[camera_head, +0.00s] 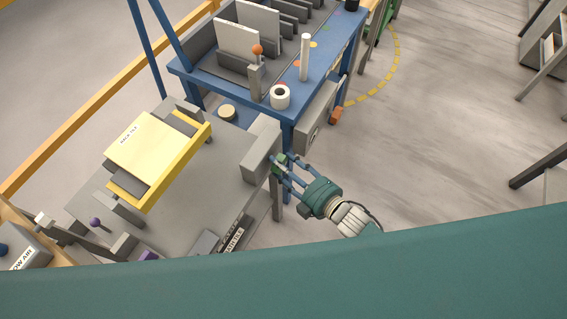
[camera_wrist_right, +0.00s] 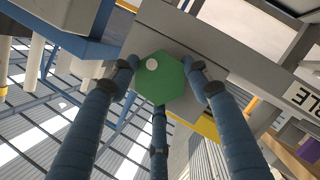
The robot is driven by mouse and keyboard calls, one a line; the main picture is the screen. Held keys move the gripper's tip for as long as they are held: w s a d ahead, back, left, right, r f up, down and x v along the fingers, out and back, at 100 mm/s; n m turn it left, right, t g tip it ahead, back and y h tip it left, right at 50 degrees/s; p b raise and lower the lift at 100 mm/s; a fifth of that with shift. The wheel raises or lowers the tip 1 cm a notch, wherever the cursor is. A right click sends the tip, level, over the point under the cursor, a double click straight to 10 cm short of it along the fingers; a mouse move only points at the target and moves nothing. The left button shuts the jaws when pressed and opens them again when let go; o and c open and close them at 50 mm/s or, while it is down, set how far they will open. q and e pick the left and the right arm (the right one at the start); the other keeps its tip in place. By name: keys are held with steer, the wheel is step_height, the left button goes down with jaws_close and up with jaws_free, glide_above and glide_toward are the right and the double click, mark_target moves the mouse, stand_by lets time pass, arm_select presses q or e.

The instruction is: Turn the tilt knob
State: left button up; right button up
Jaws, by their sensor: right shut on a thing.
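The green tilt knob (camera_wrist_right: 163,80) is hexagonal with a white dot on its upper left part, and sits on a grey housing (camera_wrist_right: 190,30). In the head view the knob (camera_head: 279,159) is a small green patch on the right side of the grey housing (camera_head: 262,150). My right gripper (camera_head: 281,163) reaches it from the lower right. In the right wrist view its blue fingers (camera_wrist_right: 165,95) are around the knob, one on each side and one below, shut on it. My left gripper is out of view.
A yellow tilted panel (camera_head: 155,150) stands on a grey table (camera_head: 185,205) left of the housing. A blue bench (camera_head: 335,60) behind carries grey racks, a white cylinder (camera_head: 305,57) and a tape roll (camera_head: 280,96). The floor (camera_head: 440,130) at right is open.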

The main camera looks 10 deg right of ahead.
steer(key=shift+s+d+f, duration=0.1)
steer(key=shift+s+f, duration=0.05)
steer(key=shift+f, duration=0.2)
steer(key=o, duration=1.1)
steer(key=shift+r, duration=0.1)
steer(key=v, duration=1.2)
